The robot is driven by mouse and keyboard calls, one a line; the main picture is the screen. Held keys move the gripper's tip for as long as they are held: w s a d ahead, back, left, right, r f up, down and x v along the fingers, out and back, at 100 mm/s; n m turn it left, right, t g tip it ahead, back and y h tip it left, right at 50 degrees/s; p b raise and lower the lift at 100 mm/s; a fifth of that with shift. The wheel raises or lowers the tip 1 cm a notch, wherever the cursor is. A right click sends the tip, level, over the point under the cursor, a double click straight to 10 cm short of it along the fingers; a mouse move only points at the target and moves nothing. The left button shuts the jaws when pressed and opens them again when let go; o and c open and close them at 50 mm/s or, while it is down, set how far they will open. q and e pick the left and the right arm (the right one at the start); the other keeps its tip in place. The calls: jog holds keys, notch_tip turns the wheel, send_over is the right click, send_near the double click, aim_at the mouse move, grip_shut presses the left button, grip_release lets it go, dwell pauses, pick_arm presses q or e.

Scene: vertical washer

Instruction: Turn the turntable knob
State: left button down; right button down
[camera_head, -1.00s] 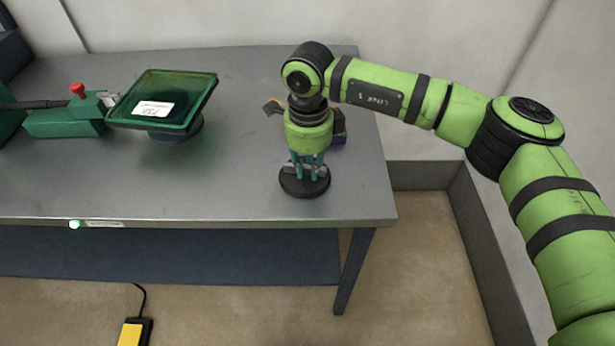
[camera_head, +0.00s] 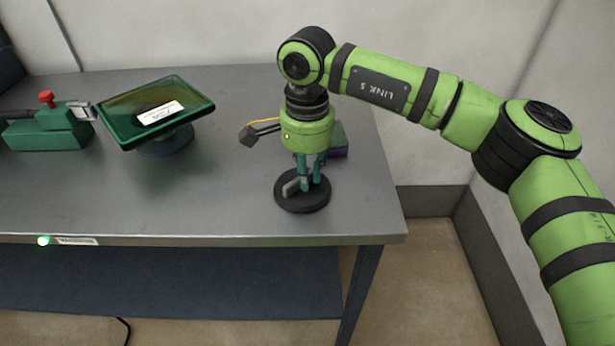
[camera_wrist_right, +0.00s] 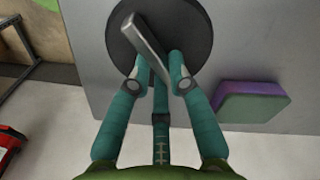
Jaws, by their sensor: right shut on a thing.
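The turntable (camera_head: 313,203) is a dark round disc on the grey table near its right front corner. It also shows in the right wrist view (camera_wrist_right: 195,25). Its knob is a grey upright bar (camera_wrist_right: 146,42) standing on the disc, seen slanted in the right wrist view. My right gripper (camera_head: 305,186) points straight down over the disc. Its teal fingers (camera_wrist_right: 157,78) are closed around the bar, with fingers on either side of it. Part of the bar is hidden by the fingers in the head view. My left gripper is not in view.
A green tilted tray (camera_head: 185,118) with a white label stands at the left on the table (camera_head: 230,205). A green and purple block (camera_head: 338,146) lies behind my right gripper. The table's middle is clear.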

jog(key=shift+w+r+n, duration=0.1)
jog(key=shift+n, duration=1)
jog(key=c, duration=1.1)
grip_release()
jog(key=shift+c, duration=0.2)
jog(key=shift+r, duration=0.1)
notch_tip(320, 180, up, 12)
